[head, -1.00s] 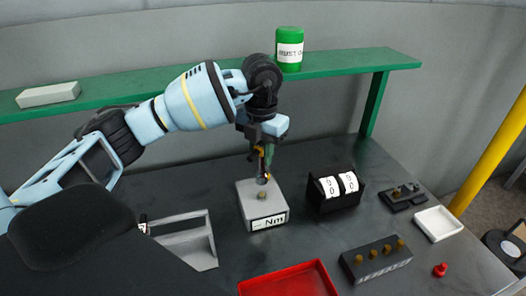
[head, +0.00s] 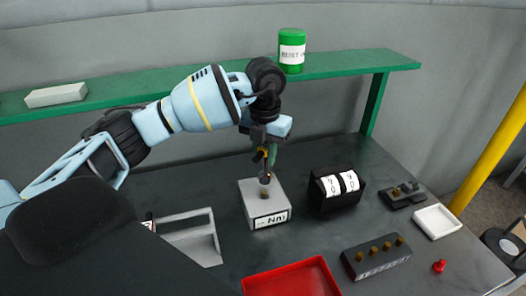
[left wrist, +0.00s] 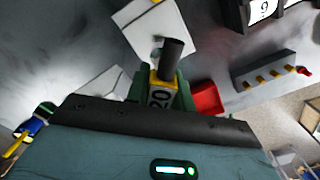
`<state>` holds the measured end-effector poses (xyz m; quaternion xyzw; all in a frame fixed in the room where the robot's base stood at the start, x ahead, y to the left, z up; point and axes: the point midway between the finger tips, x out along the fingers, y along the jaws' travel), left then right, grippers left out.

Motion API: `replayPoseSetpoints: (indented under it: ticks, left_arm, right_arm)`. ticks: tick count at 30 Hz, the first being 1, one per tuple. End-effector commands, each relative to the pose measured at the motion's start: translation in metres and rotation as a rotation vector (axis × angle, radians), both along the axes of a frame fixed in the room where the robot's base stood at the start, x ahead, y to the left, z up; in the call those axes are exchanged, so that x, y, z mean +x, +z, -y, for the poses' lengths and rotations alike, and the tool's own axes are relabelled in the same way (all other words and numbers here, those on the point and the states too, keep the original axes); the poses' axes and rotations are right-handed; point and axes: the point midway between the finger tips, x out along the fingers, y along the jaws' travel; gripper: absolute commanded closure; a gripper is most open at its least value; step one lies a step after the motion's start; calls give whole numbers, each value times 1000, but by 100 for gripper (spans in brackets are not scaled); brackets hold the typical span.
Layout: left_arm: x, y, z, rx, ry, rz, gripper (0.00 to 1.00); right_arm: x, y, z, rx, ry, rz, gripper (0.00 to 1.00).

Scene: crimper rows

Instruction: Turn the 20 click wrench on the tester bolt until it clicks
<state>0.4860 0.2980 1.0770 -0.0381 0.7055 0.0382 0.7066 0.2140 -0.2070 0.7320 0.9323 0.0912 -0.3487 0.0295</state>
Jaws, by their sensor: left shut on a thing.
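My left gripper (head: 268,150) is shut on the 20 click wrench. In the left wrist view the wrench (left wrist: 160,97) shows a yellow band and a white "20" label between the green fingers, with a dark cylindrical end (left wrist: 172,58) sticking out. In the head view the wrench (head: 265,164) points down over the tester. The tester is a pale grey block (head: 253,207) with an "Nm" label on its front. The brassy tester bolt (head: 264,194) stands on its top. The wrench's lower end looks just above the bolt, apart from it. My right gripper is not in view.
A black box with number drums (head: 336,189) stands close right of the tester. A grey open holder (head: 205,225) is at left, a red tray (head: 290,281) in front. A dark block with several brass studs (head: 376,257) lies at right. A green shelf (head: 335,62) runs behind.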

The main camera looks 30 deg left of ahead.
Motion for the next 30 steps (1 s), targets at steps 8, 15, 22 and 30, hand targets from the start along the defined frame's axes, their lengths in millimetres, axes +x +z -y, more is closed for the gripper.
replayPoseSetpoints:
  ticks: [8,15,22,30]
  left_arm:
    - [0,-2,0,-1,310,1,100]
    - [0,-4,0,-1,580,0,100]
    - [0,-19,0,1,762,-3,100]
    - [0,-34,0,-2,758,1,100]
  right_arm:
    - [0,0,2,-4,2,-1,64]
    - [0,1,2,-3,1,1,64]
    - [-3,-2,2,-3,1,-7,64]
    - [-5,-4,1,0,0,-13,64]
